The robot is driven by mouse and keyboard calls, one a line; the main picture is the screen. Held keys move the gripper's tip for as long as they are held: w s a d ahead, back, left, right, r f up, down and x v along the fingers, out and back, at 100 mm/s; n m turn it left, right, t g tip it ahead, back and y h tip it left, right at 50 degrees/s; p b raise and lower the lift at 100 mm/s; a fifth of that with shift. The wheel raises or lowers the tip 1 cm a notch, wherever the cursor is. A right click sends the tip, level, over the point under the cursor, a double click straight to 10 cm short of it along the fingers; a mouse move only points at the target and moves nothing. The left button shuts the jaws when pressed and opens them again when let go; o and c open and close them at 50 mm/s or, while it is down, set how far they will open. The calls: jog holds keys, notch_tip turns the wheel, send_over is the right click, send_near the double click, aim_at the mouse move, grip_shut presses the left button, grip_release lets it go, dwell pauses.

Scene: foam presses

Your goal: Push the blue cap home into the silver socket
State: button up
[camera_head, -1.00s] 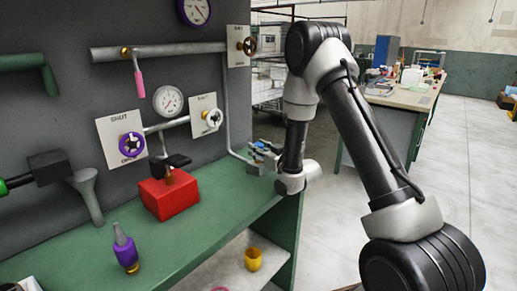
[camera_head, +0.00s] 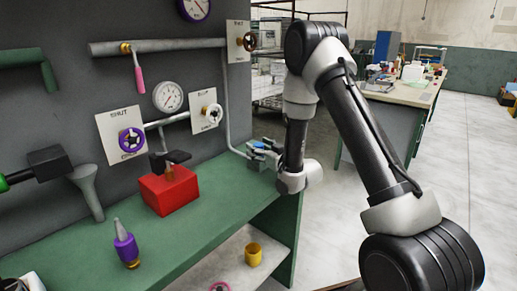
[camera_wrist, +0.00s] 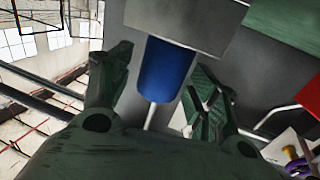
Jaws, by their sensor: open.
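The blue cap (camera_wrist: 168,70) is a blue cylinder between my gripper's two dark green fingers in the wrist view. Its upper end meets a grey metal block (camera_wrist: 190,22), which looks like the silver socket. How deep the cap sits in it cannot be told. My gripper (camera_wrist: 160,82) is open, with a finger on each side of the cap. A gap shows on the left side; on the right the finger is close to the cap. In the head view my gripper (camera_head: 264,149) is at the bench's far right end, with a small blue patch at it.
The grey wall panel has a gauge (camera_head: 168,96), valve wheels and a pipe (camera_head: 227,110) running down near my gripper. A yellow cup (camera_head: 253,254) stands on the lower shelf.

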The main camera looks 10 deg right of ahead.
jog(key=v, duration=0.7)
